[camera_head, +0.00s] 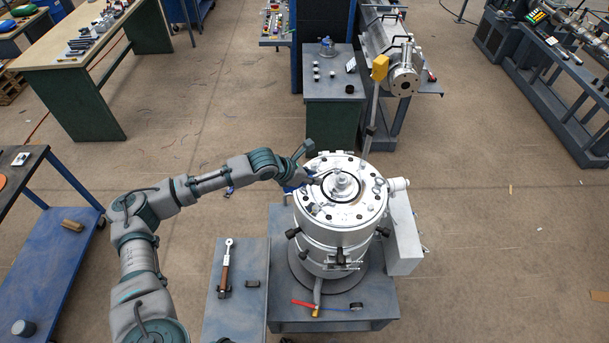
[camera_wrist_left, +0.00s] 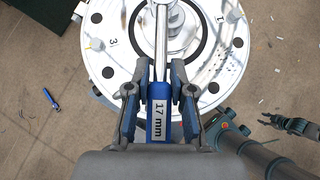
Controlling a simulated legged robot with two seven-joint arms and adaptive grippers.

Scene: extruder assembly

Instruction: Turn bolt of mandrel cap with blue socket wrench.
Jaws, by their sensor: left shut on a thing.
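My left gripper (camera_head: 303,184) is low over the left part of the cylinder's top. In the left wrist view, its fingers (camera_wrist_left: 159,108) are shut on the blue handle of the socket wrench (camera_wrist_left: 158,125), marked "17 mm". The wrench's metal shaft reaches toward the centre of the mandrel cap (camera_head: 364,208). The bolt (camera_head: 342,181) stands in the middle of this round silver cap, which also fills the top of the left wrist view (camera_wrist_left: 109,72). I cannot tell whether the socket sits on the bolt.
A low grey table (camera_head: 212,325) at left holds a brown-handled tool (camera_head: 224,277). A red-and-blue tool (camera_head: 306,304) lies before the cylinder. A tall rod with a yellow end (camera_head: 380,67) rises behind it. A green cabinet (camera_head: 332,122) stands farther back. Floor at right is clear.

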